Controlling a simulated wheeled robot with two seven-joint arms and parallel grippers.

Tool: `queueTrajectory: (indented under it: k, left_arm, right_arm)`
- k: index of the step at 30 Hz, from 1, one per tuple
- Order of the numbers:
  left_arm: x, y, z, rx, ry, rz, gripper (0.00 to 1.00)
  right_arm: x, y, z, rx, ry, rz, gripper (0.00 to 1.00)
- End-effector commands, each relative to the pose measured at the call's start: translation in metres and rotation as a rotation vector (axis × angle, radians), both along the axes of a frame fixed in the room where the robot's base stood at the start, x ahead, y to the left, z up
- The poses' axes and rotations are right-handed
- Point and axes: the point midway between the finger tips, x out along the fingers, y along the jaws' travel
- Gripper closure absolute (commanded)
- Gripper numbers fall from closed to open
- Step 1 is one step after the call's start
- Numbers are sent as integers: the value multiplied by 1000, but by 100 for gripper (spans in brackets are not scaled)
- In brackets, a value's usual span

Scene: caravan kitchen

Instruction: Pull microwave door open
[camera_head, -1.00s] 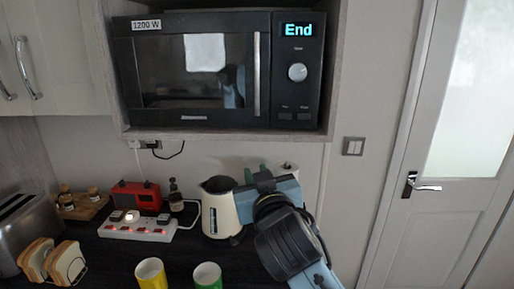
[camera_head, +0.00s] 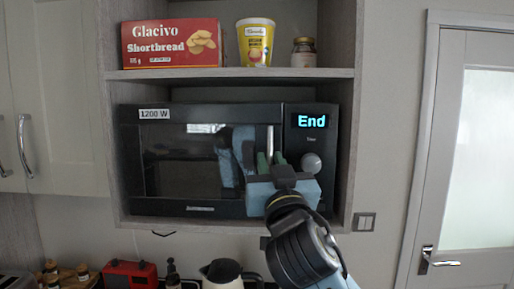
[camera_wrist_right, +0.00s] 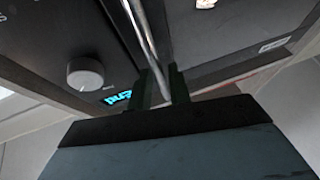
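The black microwave (camera_head: 225,160) sits in an open wall cabinet, its door (camera_head: 170,165) shut flush with the front. The upright silver door handle (camera_head: 271,140) is at the door's right edge. My right gripper (camera_head: 270,160) is raised in front of it, with its green fingertips at the handle's lower half. In the right wrist view the handle (camera_wrist_right: 140,25) runs down between the two open fingers (camera_wrist_right: 160,85), one on each side. A small gap seems to show beside the bar; firm contact is not visible. My left gripper is not in view.
A round knob (camera_head: 312,163) and a lit "End" display (camera_head: 312,121) are right of the handle. A shortbread box (camera_head: 170,43), a yellow tub (camera_head: 256,42) and a jar (camera_head: 304,52) stand on the shelf above. A kettle (camera_head: 222,272) and red radio (camera_head: 130,274) are below.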

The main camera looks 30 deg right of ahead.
Motion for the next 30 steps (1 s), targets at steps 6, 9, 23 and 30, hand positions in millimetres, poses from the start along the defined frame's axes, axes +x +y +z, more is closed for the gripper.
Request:
queueTrajectory:
  k: [6, 9, 23, 30]
  left_arm:
    - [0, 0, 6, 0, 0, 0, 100]
    - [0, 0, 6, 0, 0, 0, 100]
    - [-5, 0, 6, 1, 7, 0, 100]
    - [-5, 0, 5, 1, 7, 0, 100]
  right_arm:
    - [5, -9, 7, 0, 0, -7, 80]
    - [5, -10, 7, 0, 0, -8, 80]
    - [5, -10, 7, 0, 1, -8, 100]
    - [6, -9, 7, 1, 2, -9, 100]
